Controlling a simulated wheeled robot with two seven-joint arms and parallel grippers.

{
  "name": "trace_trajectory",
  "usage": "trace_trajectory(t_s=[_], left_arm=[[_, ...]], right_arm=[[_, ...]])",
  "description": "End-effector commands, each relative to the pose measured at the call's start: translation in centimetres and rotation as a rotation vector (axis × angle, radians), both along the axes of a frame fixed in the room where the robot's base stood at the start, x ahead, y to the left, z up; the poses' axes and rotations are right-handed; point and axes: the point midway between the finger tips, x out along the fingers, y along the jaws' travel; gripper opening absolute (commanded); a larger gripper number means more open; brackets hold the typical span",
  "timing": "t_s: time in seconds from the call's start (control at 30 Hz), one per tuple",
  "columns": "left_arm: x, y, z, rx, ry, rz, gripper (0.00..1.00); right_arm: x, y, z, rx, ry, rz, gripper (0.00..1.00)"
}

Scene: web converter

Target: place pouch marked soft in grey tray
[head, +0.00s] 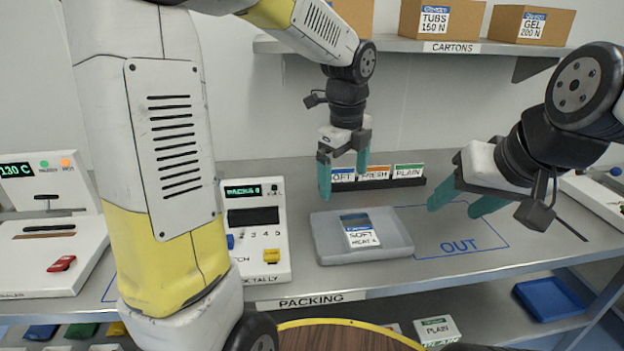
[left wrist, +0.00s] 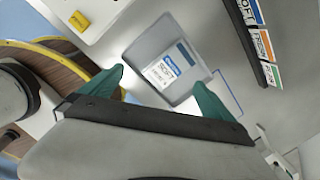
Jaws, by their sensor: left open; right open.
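The pouch marked SOFT (head: 360,232) lies flat inside the grey tray (head: 333,254) on the packing bench. In the left wrist view the pouch (left wrist: 165,72) and the tray (left wrist: 136,50) show between and beyond the fingers. My left gripper (head: 343,178) is open and empty, above the tray and clear of the pouch. It also shows in the left wrist view (left wrist: 158,90). My right gripper (head: 458,203) is open and empty, to the right of the tray over the OUT area.
A holder with SOFT, FRESH and PLAIN cards (head: 376,177) stands behind the tray. A pack tally machine (head: 256,232) is left of it. The OUT outline (head: 458,245) on the right is empty. Cartons (head: 440,18) stand on the shelf above; a blue tray (head: 550,298) lies below.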

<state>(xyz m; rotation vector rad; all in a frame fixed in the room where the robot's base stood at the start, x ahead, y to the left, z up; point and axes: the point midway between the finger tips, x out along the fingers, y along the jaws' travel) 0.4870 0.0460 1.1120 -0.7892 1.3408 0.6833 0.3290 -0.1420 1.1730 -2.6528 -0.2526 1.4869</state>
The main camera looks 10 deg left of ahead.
Motion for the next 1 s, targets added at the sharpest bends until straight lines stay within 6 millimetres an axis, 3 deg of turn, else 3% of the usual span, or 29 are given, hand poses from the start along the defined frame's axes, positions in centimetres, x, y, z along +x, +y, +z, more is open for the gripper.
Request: trace_trajectory(t_s=[0.03,0.2,0.4,0.5,0.7,1.0], left_arm=[[-1.5,1.5,1.6,-0.029,-0.039,0.175,1.00],[-6.5,5.3,4.7,-0.211,-0.123,0.826,1.00],[-12.1,8.3,6.2,-0.515,-0.129,1.515,1.00],[-14.1,9.1,6.3,-0.651,-0.094,1.759,1.00],[-15.8,9.6,6.1,-0.790,-0.033,1.995,1.00],[-15.9,9.6,6.1,-0.800,-0.027,2.015,1.00]], right_arm=[[0.0,0.0,0.0,0.000,0.000,0.000,0.54],[0.0,0.0,0.0,0.000,0.000,0.000,0.54],[0.0,0.0,0.0,0.000,0.000,0.000,0.54],[0.0,0.0,0.0,0.000,0.000,0.000,0.54],[0.0,0.0,0.0,0.000,0.000,0.000,0.54],[0.0,0.0,0.0,0.000,0.000,0.000,0.54]])
